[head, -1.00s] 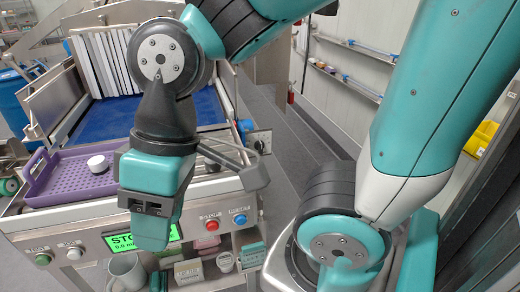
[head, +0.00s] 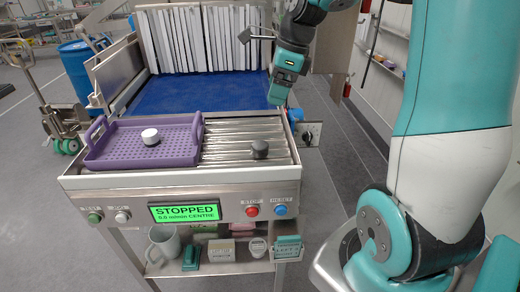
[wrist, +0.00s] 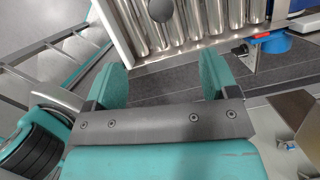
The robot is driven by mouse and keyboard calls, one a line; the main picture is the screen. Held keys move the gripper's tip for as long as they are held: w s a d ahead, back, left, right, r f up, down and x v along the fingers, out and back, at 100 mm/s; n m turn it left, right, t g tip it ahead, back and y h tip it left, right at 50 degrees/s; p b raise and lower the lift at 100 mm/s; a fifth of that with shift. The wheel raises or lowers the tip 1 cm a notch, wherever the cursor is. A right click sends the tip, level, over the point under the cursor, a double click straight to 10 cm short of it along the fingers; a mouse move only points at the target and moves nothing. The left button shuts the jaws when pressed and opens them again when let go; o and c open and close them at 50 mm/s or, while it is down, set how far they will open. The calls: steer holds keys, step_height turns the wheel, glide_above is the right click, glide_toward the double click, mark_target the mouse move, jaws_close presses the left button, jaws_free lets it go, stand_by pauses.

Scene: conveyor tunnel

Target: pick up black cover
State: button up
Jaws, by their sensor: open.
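The black cover (head: 260,149) is a small dark round piece on the metal rollers at the right of the conveyor's near end. Part of it also shows at the top edge of the wrist view (wrist: 160,9). My gripper (head: 279,94) is raised behind and slightly right of the cover in the head view, apart from it. In the wrist view its two teal fingers (wrist: 164,76) are spread with nothing between them, and the cover lies beyond them.
A purple tray (head: 185,157) with a white round piece (head: 150,137) sits left of the rollers. The blue belt (head: 200,94) and white strip curtain (head: 203,38) lie behind. A mug (head: 164,243) and several small items stand on the shelf below. The display (head: 184,212) reads STOPPED.

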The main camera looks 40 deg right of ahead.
steer(key=p, duration=0.2)
glide_above(260, 145)
steer(key=d, duration=0.1)
steer(key=shift+m, duration=0.3)
steer(key=f, duration=1.1)
steer(key=shift+s+d+f, duration=0.1)
steer(key=shift+s+f, duration=0.05)
steer(key=shift+s, duration=0.15)
steer(key=shift+s+p+x, duration=0.1)
steer(key=shift+p+x, duration=0.25)
steer(key=shift+x, duration=1.1)
steer(key=shift+s+p+x, duration=0.15)
steer(key=shift+p+x, duration=0.15)
steer(key=shift+x, duration=1.1)
steer(key=c, duration=1)
